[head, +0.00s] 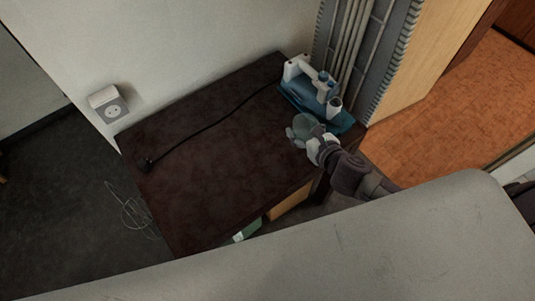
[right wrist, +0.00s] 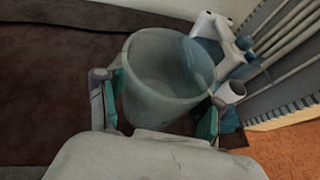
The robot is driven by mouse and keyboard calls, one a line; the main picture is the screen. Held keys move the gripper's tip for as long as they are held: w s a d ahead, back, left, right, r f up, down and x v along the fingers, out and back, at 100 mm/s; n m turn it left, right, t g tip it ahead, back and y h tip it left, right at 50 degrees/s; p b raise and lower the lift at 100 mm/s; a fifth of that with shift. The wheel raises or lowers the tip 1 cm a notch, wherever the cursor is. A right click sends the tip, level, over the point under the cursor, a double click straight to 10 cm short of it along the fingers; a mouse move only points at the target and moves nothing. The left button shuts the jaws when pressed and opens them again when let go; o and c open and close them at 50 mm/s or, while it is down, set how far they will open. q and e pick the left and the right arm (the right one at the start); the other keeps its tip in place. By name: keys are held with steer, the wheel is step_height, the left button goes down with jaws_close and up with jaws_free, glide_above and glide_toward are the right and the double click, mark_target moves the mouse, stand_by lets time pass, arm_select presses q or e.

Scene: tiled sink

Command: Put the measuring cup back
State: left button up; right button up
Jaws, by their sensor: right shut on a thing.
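The measuring cup (head: 303,126) is a clear, greyish cup near the right end of the dark table (head: 215,150). In the right wrist view the cup (right wrist: 160,85) is between the two fingers, with its open rim facing the camera. My right gripper (head: 316,145) is shut on it; the fingers (right wrist: 158,108) press on its opposite sides. I cannot tell whether its base touches the table. A blue and white iron (head: 313,91) stands just behind the cup, and its white parts show in the right wrist view (right wrist: 222,42). My left gripper is not in view.
A black cord with a plug (head: 147,163) lies across the table. A ribbed radiator (head: 365,50) stands behind the iron. A large grey surface (head: 300,262) fills the front. The table's left and middle are mostly clear. A wall socket (head: 109,105) is at left.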

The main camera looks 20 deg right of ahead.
steer(key=shift+s+d+f+n+y, duration=0.1)
steer(key=shift+d+f+n+y, duration=0.25)
steer(key=shift+d+f, duration=0.6)
steer(key=shift+f, duration=0.1)
glide_above(269, 156)
step_height(269, 156, down, 7)
steer(key=shift+r+b, duration=0.1)
steer(key=shift+b, duration=0.3)
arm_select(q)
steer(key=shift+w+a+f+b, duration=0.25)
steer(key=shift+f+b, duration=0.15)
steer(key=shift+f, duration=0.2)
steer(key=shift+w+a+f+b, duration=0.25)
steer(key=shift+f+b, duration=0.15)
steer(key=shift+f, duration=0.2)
arm_select(e)
steer(key=shift+f, duration=1.9)
steer(key=shift+d+f, duration=0.1)
steer(key=shift+f, duration=0.05)
steer(key=o, duration=1.3)
steer(key=shift+c, duration=0.2)
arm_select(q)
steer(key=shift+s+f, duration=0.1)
